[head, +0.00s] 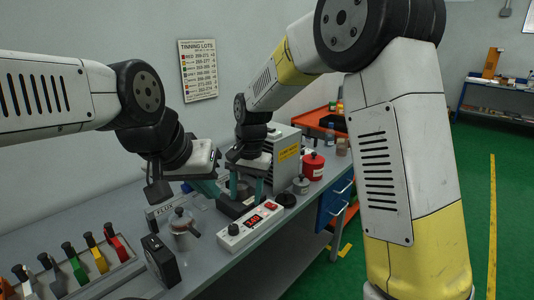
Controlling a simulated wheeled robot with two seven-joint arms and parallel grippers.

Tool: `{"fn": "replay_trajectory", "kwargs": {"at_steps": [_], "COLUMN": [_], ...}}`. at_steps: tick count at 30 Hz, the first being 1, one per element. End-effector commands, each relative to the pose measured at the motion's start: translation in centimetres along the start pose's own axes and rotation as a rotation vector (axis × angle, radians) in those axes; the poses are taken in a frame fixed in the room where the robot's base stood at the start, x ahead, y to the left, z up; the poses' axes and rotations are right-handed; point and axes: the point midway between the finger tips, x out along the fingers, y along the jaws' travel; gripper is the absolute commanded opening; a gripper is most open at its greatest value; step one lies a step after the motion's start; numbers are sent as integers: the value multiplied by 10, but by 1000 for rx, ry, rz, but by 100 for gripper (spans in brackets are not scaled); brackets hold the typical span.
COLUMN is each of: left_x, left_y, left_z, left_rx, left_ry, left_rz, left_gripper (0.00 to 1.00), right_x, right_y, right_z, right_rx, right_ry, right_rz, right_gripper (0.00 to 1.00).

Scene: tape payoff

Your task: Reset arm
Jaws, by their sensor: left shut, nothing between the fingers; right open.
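My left gripper (206,188) hangs above the grey bench at centre left, beside the wall. Its teal fingers are shut and partly hidden by the wrist. My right gripper (247,188) is just right of it, with two teal fingers apart and pointing down. It is over a dark block (236,206) behind the white control box; whether it touches the block I cannot tell. The white control box (250,227) has a red display and a red switch.
A metal pot (182,231), a black upright box (161,261) and a rack of coloured handles (98,262) stand at the front left. A FLUX label (160,211) is behind them. A red pot (313,167) and grey cabinet (284,158) stand at the right.

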Motion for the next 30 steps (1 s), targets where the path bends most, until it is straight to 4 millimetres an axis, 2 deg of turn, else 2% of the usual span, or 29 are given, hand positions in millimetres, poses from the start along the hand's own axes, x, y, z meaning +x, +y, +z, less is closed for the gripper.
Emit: {"fn": "replay_trajectory", "kwargs": {"at_steps": [1,6,9,15,18,22,26,30], "left_x": [0,0,0,0,0,0,0,0], "left_y": [0,0,0,0,0,0,0,0], "left_z": [0,0,0,0,0,0,0,0], "left_rx": [0,0,0,0,0,0,0,0], "left_ry": [0,0,0,0,0,0,0,0], "left_rz": [0,0,0,0,0,0,0,0], "left_gripper": [0,0,0,0,0,0,0,0], "right_x": [-23,-82,-111,-150,-161,-166,-166,-165], "right_y": [18,80,116,181,208,232,246,251], "right_z": [-1,11,24,65,89,115,131,137], "right_rx": [1,-41,-69,-129,-159,-191,-212,-222], "right_ry": [19,93,151,285,357,433,479,497], "right_rz": [-32,-114,-148,-174,-167,-143,-120,-108], "right_gripper": [52,52,52,52,52,52,52,52]}}
